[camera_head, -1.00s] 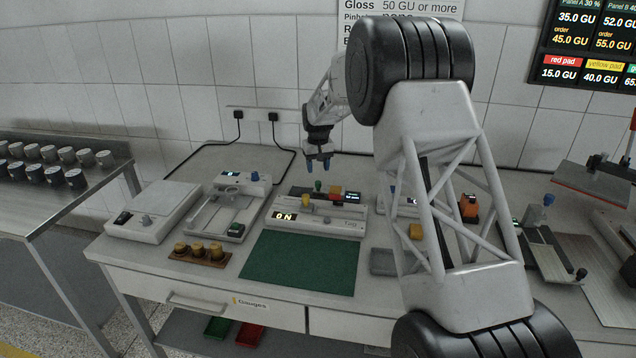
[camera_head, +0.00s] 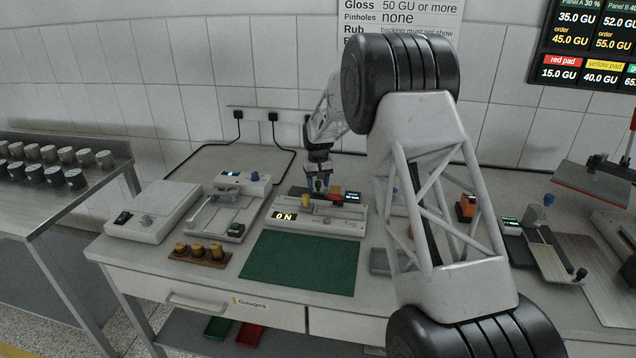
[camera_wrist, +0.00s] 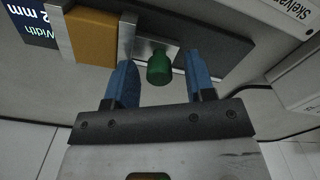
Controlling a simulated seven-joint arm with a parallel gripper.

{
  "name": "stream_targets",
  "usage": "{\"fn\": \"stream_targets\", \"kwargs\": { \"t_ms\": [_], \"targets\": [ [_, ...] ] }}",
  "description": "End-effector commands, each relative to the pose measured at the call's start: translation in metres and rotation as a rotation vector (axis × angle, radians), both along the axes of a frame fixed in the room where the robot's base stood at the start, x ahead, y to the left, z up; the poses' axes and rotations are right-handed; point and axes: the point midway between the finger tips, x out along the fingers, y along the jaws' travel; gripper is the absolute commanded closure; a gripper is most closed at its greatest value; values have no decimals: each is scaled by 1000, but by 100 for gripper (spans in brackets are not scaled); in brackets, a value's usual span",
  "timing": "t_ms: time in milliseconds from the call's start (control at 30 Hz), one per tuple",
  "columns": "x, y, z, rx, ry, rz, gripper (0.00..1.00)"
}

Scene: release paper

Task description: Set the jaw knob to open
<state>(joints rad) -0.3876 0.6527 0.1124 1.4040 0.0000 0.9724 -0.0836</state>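A small green knob (camera_wrist: 160,68) stands on a metal plate in the wrist view. My gripper (camera_wrist: 159,62) has its two blue fingers apart, one on each side of the knob, with gaps visible and nothing gripped. No jaw marking is readable, so I cannot confirm that the green knob is the jaw knob.
An orange block (camera_wrist: 92,36) and a "2 mm Width" display (camera_wrist: 32,22) lie left of the green knob. A green mat (camera_head: 300,262) lies clear in front. A gauge with a blue knob (camera_head: 254,177) stands left.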

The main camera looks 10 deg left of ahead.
Motion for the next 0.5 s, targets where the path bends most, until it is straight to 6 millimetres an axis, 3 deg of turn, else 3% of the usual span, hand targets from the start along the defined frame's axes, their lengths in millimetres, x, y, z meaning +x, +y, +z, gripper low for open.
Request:
{"fn": "stream_targets", "kwargs": {
  "t_ms": [33,300,500],
  "targets": [
    [0,0,0,0,0,0,58],
    [0,0,0,0,0,0,100],
    [0,1,0,0,0,0,100]
  ]
}}
